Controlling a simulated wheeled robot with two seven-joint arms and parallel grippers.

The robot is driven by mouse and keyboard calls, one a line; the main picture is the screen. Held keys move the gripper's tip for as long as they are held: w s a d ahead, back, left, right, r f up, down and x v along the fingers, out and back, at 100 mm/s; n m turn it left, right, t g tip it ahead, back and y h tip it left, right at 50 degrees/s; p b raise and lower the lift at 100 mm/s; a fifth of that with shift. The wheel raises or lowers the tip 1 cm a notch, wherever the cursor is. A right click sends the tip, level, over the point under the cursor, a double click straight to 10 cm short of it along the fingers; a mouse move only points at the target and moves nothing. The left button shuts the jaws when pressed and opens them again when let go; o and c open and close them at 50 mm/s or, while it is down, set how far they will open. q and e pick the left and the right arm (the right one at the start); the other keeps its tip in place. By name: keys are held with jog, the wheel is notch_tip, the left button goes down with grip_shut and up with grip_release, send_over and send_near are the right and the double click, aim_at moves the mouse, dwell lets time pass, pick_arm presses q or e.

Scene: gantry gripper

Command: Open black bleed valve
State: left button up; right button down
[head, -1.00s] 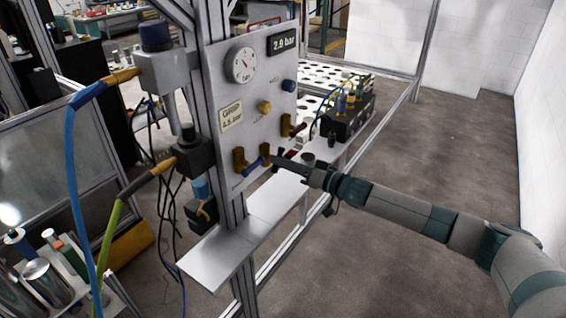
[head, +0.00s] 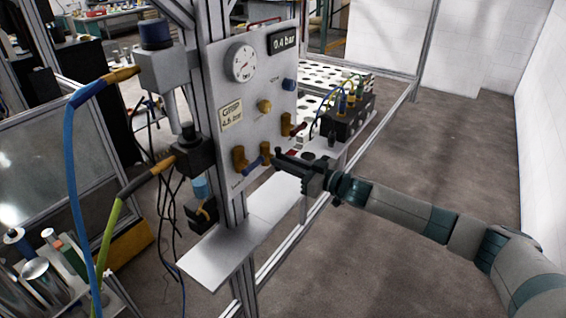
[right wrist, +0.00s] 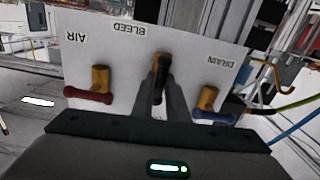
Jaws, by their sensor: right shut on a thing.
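The black bleed valve handle (right wrist: 160,75) is in the middle of the right wrist view, under the upside-down BLEED label. It stands upright in that picture, crosswise to the red and blue handles. My right gripper (right wrist: 160,98) is shut on it, one finger on each side. In the head view my right gripper (head: 280,156) reaches the lower part of the panel (head: 222,88) from the right. The brass valve body (head: 266,152) shows there, but the black handle is hard to make out at the fingers. The pressure display (head: 284,40) reads 0.4 bar. My left gripper is out of view.
The red AIR handle (right wrist: 88,95) and blue DRAIN handle (right wrist: 214,117) flank the bleed valve closely. A round gauge (head: 241,63) and two knobs are above. A white shelf (head: 225,245) juts out below. The floor to the right is clear.

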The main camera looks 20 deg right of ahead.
jog(key=n, duration=0.4)
jog(key=shift+d+n, duration=0.1)
jog(key=shift+n, duration=0.2)
jog(key=c, duration=2.2)
grip_release()
jog(key=n+b, duration=0.1)
jog(key=n, duration=0.3)
jog(key=shift+d+n, duration=0.1)
jog(key=shift+n, duration=0.9)
jog(key=shift+w+d, duration=0.1)
jog(key=o, duration=1)
jog(key=shift+o, duration=0.2)
jog(key=shift+d, duration=0.1)
